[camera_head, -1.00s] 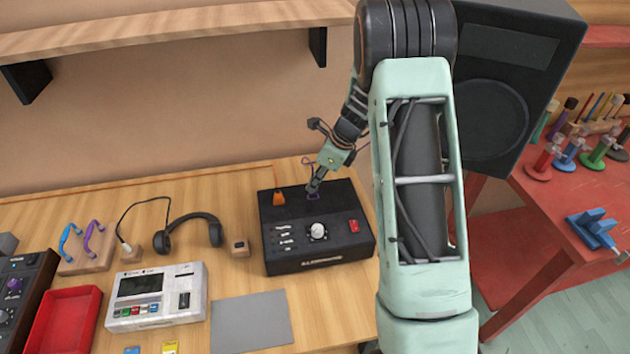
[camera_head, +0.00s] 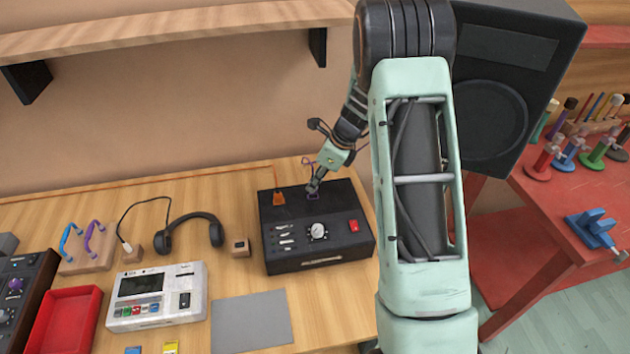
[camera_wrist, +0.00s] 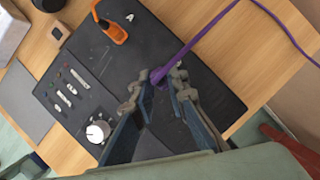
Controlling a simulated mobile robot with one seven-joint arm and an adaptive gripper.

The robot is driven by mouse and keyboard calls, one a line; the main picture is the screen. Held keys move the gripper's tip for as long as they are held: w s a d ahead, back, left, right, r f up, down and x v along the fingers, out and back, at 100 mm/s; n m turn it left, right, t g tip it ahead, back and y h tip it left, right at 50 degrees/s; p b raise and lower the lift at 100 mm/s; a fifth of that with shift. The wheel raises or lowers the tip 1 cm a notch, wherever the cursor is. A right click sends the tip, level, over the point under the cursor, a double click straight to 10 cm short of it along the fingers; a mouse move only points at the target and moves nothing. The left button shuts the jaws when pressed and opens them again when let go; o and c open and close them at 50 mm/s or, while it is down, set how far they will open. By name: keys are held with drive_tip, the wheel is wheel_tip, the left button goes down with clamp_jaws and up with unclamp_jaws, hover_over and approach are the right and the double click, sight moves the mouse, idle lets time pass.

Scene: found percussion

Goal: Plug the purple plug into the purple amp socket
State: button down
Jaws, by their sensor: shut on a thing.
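The black amp box (camera_head: 315,238) stands on the wooden bench, its top panel tilted towards me. My gripper (camera_head: 314,187) is over the back of the panel, shut on the purple plug (camera_wrist: 161,76), which shows between the fingertips in the wrist view. A purple cable (camera_wrist: 207,32) runs from the plug to the upper right. A purple-marked socket (camera_head: 313,197) shows right at the fingertips in the head view. The fingers hide the plug's tip, so I cannot tell if it is inside the socket.
The amp carries a white knob (camera_head: 318,231), small sliders and a red switch (camera_head: 354,225). Headphones (camera_head: 190,232), a small wooden block (camera_head: 240,247) and a grey mat (camera_head: 252,320) lie left of it. A large speaker (camera_head: 500,90) stands behind my arm at right.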

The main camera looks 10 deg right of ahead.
drive_tip(key=shift+f+b, duration=1.05)
drive_tip(key=shift+f, duration=0.4)
drive_tip(key=c, duration=1.8)
unclamp_jaws()
drive_tip(key=shift+r, duration=0.1)
drive_tip(key=v, duration=1.2)
drive_tip(key=shift+d, duration=0.1)
